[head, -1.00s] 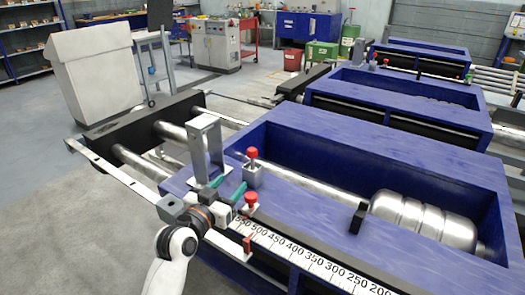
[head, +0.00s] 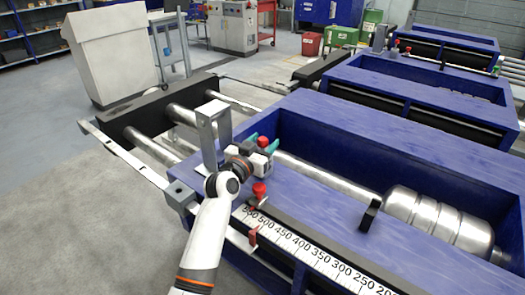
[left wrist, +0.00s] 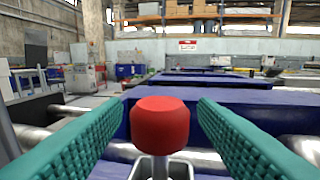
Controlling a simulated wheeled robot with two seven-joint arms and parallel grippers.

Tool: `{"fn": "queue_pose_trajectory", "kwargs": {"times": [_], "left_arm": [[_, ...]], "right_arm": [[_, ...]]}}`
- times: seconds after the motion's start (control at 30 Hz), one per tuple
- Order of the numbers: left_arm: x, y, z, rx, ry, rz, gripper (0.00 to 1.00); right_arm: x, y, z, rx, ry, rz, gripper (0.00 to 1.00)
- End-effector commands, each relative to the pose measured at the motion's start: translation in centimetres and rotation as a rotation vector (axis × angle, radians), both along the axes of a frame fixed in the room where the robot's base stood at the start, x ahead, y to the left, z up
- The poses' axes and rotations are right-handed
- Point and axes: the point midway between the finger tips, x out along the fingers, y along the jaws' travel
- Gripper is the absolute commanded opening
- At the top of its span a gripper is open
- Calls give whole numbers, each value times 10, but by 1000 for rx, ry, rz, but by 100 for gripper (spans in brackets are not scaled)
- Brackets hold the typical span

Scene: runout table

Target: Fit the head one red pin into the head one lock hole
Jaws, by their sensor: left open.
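The head one red pin (head: 263,142) stands upright in a small grey metal block on the near blue frame (head: 330,175). In the left wrist view its red knob (left wrist: 160,122) is large and central, with the block's open top (left wrist: 160,168) below it. My left gripper (head: 261,150) is open with its teal fingers on either side of the knob. In the left wrist view gaps show between the knob and both fingers. A second red knob (head: 259,188) stands nearer, beside the scale. I cannot make out the lock hole; my arm covers part of that area.
A grey metal bracket (head: 213,125) stands just left of my gripper. A white number scale (head: 300,248) runs along the near edge. A silver cylinder (head: 430,220) lies in the frame's trough. More blue frames (head: 410,95) stand behind.

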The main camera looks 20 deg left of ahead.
Motion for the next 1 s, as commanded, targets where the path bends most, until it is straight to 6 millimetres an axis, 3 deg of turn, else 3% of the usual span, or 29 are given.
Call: {"fn": "queue_pose_trajectory", "kwargs": {"times": [0.13, 0.4, 0.73, 1.0], "left_arm": [[17, -3, 0, -2, 1, 0, 53], [20, -4, -1, -1, 1, 1, 53], [20, -3, 0, 0, 0, 1, 3], [20, -4, 5, 0, -1, 0, 3]], "right_arm": [[1, 3, 0, 4, -1, -1, 36], [0, 4, 0, 4, 0, 0, 36], [-3, 3, 0, 4, 4, 0, 36], [-4, 1, 1, 2, 6, 1, 36]]}}
